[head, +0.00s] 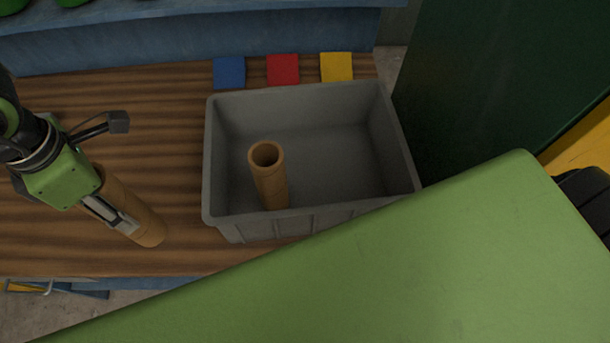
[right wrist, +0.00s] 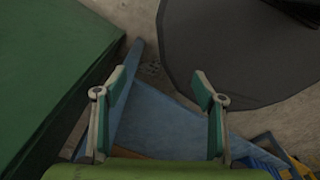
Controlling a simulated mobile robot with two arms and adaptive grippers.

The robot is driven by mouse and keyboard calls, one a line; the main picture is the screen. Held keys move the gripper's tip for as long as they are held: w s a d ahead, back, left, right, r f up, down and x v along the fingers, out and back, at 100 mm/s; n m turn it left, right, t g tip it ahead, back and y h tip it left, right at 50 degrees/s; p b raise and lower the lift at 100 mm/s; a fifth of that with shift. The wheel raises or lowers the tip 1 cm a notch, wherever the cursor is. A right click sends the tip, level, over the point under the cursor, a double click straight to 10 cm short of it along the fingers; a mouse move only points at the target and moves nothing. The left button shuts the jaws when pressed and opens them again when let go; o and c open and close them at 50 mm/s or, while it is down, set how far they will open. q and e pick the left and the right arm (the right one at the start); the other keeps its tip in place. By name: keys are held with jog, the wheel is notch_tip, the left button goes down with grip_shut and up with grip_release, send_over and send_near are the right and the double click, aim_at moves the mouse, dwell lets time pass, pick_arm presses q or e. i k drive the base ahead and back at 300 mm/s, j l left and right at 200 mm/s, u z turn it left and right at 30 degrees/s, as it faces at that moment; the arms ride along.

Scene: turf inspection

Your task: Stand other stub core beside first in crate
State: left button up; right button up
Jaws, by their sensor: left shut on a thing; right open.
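One tan stub core (head: 268,180) stands roughly upright in the grey crate (head: 310,219), in its left front part, with its hollow top end showing. My left gripper (head: 122,212) is shut on the other stub core (head: 147,228), left of the crate and outside it. That core is tilted, and its lower end points toward the front right. Whether it touches the table I cannot tell. My right gripper (right wrist: 160,92) is open and empty in the right wrist view, away from the crate and both cores.
The crate stands on a brown wooden table (head: 150,82). Blue (head: 229,72), red (head: 283,69) and yellow (head: 336,67) squares lie behind it. The crate's right side is empty. A dark green panel (head: 480,80) rises at the right. A green part of mine covers the lower right.

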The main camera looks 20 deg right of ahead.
aim_at(337, 174)
jog(key=k+l+z, duration=0.1)
jog(key=k+z, duration=0.15)
jog(key=k, duration=0.4)
jog(key=j+z, duration=0.15)
jog(key=z, duration=0.35)
jog(key=j+z, duration=0.1)
jog(key=z, duration=0.4)
jog(key=k+j+z, duration=0.1)
jog(key=z, duration=0.35)
jog(key=k+j, duration=0.2)
jog(key=j, duration=0.15)
jog(key=k+j, duration=0.35)
jog(key=j, duration=0.3)
jog(key=z, duration=0.05)
